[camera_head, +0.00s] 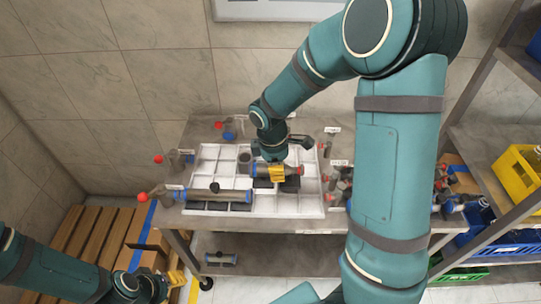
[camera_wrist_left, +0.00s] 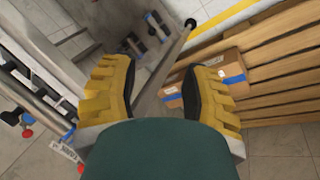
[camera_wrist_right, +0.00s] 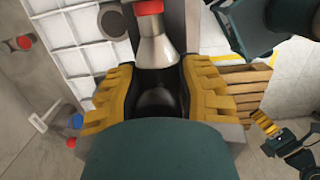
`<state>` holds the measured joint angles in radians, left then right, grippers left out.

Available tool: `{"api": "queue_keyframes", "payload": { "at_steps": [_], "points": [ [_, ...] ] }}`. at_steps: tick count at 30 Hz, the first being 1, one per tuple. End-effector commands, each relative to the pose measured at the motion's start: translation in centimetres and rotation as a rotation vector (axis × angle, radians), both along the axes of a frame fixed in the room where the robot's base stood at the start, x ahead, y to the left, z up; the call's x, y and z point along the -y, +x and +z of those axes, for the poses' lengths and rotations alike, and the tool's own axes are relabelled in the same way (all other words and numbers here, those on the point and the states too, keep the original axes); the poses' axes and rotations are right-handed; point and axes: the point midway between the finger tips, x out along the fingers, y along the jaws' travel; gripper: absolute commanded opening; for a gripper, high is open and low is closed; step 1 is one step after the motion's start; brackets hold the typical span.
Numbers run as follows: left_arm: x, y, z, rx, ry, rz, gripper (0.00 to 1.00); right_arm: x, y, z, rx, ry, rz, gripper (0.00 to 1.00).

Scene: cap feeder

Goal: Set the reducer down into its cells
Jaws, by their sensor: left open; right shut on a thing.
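My right gripper (camera_head: 277,172) is shut on the reducer, low over the white tray (camera_head: 314,207) with cells. In the right wrist view, the reducer (camera_wrist_right: 155,47) is a grey cone with a red end, between the yellow fingers (camera_wrist_right: 157,88); its near part is hidden. In the head view a red end (camera_head: 299,170) shows right of the fingers and a grey, blue-ringed part shows left of them. I cannot tell whether it touches the tray. My left gripper (camera_wrist_left: 157,85) is open and empty, low at the left, away from the table.
A long grey pipe piece (camera_head: 215,195) with dark and blue parts lies across the tray's front left. Red-capped fittings stand along the table's left side. More fittings (camera_head: 340,185) crowd the right side. A cardboard box (camera_head: 150,247) stands on wooden slats at the left.

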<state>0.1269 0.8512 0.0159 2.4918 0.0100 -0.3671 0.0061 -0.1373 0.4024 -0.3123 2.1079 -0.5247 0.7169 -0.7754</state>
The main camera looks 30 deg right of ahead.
Motion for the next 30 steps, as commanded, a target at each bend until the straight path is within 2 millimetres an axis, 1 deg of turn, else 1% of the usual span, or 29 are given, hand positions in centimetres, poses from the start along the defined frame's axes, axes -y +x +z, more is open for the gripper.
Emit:
{"api": "queue_keyframes", "payload": {
  "at_steps": [2, 8, 24, 30],
  "points": [
    [0.0, 0.0, -0.1, -0.001, 0.0, 0.0, 0.47, 0.1, 0.0, -0.1, -0.001, -0.001, 0.01, 0.0],
    [0.0, -0.3, -1.0, -0.006, -0.001, -0.003, 0.47, 0.1, 0.0, -1.1, -0.001, -0.001, 0.01, 0.0],
    [0.2, -1.5, -4.9, -0.034, -0.008, -0.025, 0.47, 0.1, 0.0, -5.8, 0.0, 0.0, 0.007, 0.0],
    [0.2, -1.2, -6.4, -0.027, -0.006, -0.024, 0.47, 0.1, 0.0, -7.7, -0.001, 0.0, 0.008, 0.0]
  ]
}}
